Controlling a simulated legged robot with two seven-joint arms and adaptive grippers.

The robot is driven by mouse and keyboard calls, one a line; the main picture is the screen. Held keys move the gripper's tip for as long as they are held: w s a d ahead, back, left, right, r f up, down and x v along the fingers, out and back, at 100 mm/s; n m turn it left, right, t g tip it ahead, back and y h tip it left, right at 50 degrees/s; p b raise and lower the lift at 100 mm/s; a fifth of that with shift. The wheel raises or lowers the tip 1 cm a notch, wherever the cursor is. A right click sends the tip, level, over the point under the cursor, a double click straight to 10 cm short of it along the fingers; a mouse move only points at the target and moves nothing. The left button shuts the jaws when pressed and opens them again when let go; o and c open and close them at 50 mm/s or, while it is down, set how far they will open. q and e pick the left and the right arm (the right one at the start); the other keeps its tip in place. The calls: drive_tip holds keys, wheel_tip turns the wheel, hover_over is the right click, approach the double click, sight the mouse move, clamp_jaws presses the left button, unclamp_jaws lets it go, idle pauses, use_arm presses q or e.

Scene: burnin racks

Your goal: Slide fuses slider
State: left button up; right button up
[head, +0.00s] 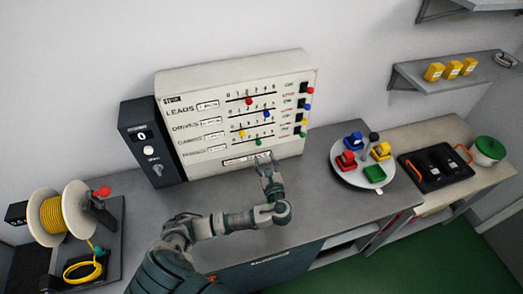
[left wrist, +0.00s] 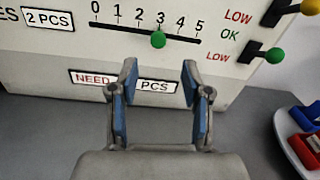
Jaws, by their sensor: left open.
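The stock panel (head: 215,85) stands upright against the wall with several slider rows. The lowest row, whose label ends in "ES" in the left wrist view, has a green slider knob (head: 257,143). That green knob also shows in the left wrist view (left wrist: 158,40), at about 3 on its 0 to 5 scale. My left gripper (head: 265,160) is in front of the panel's lower edge. In the left wrist view its fingers (left wrist: 160,78) are apart with nothing between them, below the green knob and not touching it. My right gripper is not in view.
Red, blue and yellow slider knobs sit in the rows above. Level switches (head: 303,103) line the panel's right side. A dark box with a display (head: 150,140) stands left. A plate of coloured blocks (head: 347,179) is right; a cable spool (head: 62,212) is far left.

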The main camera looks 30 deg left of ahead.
use_arm(q)
drive_tip(key=v, duration=0.3)
drive_tip(key=shift+s+f, duration=0.1)
drive_tip(key=shift+s, duration=0.3)
drive_tip(key=shift+d, duration=0.2)
